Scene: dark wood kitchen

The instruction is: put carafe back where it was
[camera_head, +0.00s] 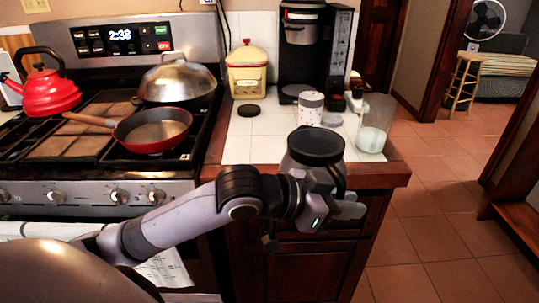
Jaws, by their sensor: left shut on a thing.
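The carafe (315,146) has a wide dark lid, a clear body and a black handle on its right side. It is upright at the front edge of the tiled counter. My left gripper (338,205) is shut on the carafe, low by its handle; the exact contact is partly hidden by my wrist. I cannot tell whether the carafe's base touches the counter. The black and silver coffee maker (339,62) stands at the back of the counter, and the space under its brewing head is empty. My right gripper is not in view.
A clear container of white contents (373,128) stands right of the carafe. A speckled white canister (310,108) stands between carafe and coffee maker. A yellow canister (247,72) and dark lid (249,110) are left. The stove holds a red pan (152,130).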

